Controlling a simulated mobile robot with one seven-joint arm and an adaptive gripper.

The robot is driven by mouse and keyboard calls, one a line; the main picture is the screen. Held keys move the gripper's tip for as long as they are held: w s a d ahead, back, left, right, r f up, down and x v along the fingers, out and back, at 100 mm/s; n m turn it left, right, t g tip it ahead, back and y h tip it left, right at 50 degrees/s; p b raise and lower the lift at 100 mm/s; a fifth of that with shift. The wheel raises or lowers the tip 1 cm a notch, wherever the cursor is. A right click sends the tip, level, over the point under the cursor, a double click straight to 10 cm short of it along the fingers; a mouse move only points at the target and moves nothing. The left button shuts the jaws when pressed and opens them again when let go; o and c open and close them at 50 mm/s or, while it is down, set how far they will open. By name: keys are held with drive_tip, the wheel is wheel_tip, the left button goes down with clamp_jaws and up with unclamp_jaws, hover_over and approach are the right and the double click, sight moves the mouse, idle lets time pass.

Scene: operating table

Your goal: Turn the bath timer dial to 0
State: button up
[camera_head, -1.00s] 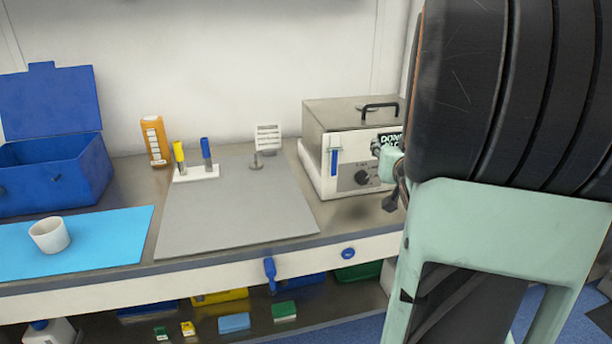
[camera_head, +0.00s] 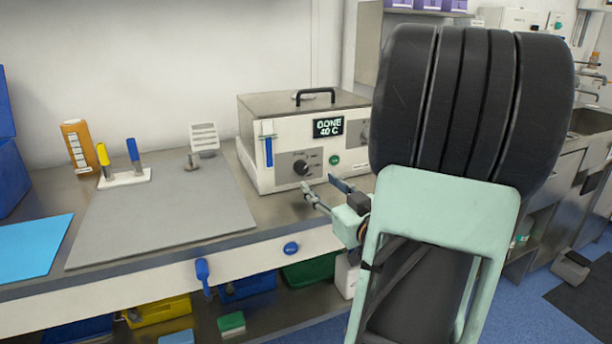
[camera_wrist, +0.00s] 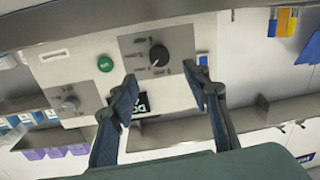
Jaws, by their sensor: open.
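The bath (camera_head: 290,122) is a steel box with a white front, on the bench in the head view. Its display (camera_head: 328,127) reads DONE 40 C. A black dial (camera_head: 301,166) on a grey plate sits low on the front; it also shows in the wrist view (camera_wrist: 159,55), which is upside down. A second, paler dial (camera_wrist: 68,104) is partly hidden by my arm in the head view (camera_head: 364,132). I cannot read which is the timer. My gripper (camera_head: 318,183) is open and empty in front of the panel, apart from it. In the wrist view the fingers (camera_wrist: 160,74) frame the black dial.
A green button (camera_head: 334,160) is beside the black dial, and a blue-handled item (camera_head: 268,150) is at the front's left.

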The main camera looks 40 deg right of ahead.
sight(303, 170)
drive_tip(key=w, duration=0.2)
drive_tip(key=w+d, duration=0.1)
drive_tip(key=w, duration=0.2)
drive_tip(key=w+b, duration=0.1)
drive_tip(key=w, duration=0.2)
drive_tip(key=shift+w+d, duration=0.1)
drive_tip(key=shift+d, duration=0.15)
drive_tip(key=c, duration=1.2)
drive_tip(key=shift+o, duration=0.2)
